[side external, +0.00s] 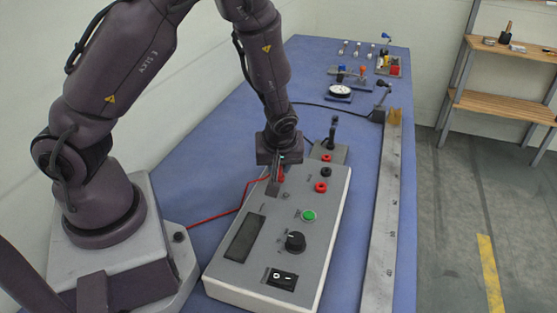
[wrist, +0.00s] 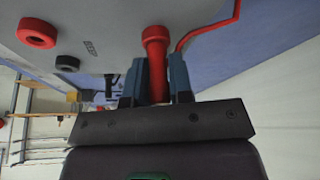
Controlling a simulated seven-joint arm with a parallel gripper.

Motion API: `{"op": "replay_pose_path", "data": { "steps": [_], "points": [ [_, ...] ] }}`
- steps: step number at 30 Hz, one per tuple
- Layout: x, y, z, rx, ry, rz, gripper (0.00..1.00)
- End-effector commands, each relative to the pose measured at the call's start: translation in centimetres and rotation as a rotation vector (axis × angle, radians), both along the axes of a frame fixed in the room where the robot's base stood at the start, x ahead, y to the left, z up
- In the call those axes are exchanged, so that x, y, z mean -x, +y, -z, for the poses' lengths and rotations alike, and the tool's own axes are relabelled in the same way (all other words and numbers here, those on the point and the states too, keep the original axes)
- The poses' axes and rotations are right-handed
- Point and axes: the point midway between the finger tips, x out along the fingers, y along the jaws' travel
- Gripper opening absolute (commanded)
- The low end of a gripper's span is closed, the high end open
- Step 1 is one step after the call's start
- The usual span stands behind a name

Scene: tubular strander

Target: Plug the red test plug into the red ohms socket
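My gripper (side external: 277,180) is above the far left part of the grey-topped test box (side external: 262,212), pointing down. It is shut on the red test plug (wrist: 155,50), which sits between its two fingers in the wrist view. The plug's red lead (side external: 212,217) runs left across the table. A red socket (side external: 320,187), a black socket (side external: 325,172) and another red socket (side external: 326,158) are in a row at the box's right side, right of my gripper. In the wrist view a red socket (wrist: 37,32) and a black socket (wrist: 67,63) lie left of the plug. Socket labels are unreadable.
The box also carries a green button (side external: 309,216), a black knob (side external: 295,241), a rocker switch (side external: 281,278) and a dark display (side external: 245,238). A black-handled thing (side external: 333,132) stands behind the box. A long metal rail (side external: 383,225) lies to its right.

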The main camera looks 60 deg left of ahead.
Motion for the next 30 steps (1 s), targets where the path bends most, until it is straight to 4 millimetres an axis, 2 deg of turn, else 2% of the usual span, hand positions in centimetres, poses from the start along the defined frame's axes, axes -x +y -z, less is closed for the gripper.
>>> {"op": "replay_pose_path", "data": {
  "steps": [1,3,14,17,30],
  "points": [
    [0.0,0.0,0.0,0.0,-0.001,0.0,0.33],
    [0.0,0.0,0.0,0.0,-0.001,0.0,0.47],
    [0.0,-0.2,-0.6,0.0,-0.002,0.0,0.47],
    [0.2,-0.7,-1.8,0.001,-0.004,0.003,0.47],
    [1.4,-3.8,-9.6,0.004,-0.004,0.004,0.47]
  ]
}}
